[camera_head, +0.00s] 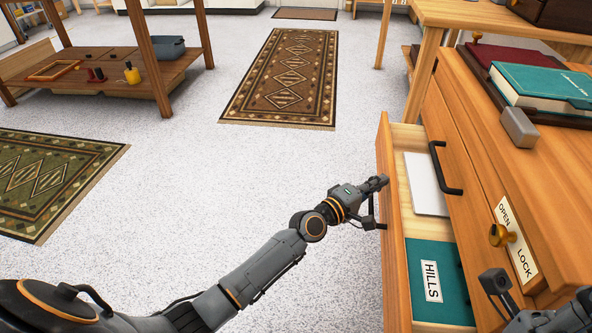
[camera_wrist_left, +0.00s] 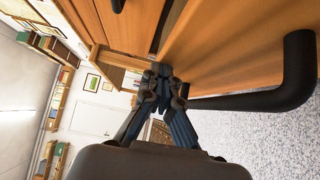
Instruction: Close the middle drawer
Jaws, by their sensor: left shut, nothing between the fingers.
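A wooden drawer (camera_head: 389,240) stands pulled out of the cabinet at the right, below a shut drawer front (camera_head: 462,215) with a black handle (camera_head: 445,168). Inside it lie a white pad (camera_head: 425,183) and a teal folder marked HILLS (camera_head: 432,280). My left gripper (camera_head: 381,183) is shut and empty beside the outer face of the open drawer; contact is unclear. In the left wrist view its fingertips (camera_wrist_left: 160,72) are together beside a wooden front with a black handle (camera_wrist_left: 295,70). Part of my right gripper (camera_head: 497,283) shows at the lower right; its fingers are unclear.
A brass knob (camera_head: 500,235) sits by an OPEN/LOCK plate on the cabinet. A teal book (camera_head: 540,84) and a red book (camera_head: 510,58) lie on top. Speckled floor left of the drawer is free. A patterned rug (camera_head: 285,78) and a low-shelved table (camera_head: 90,75) are farther away.

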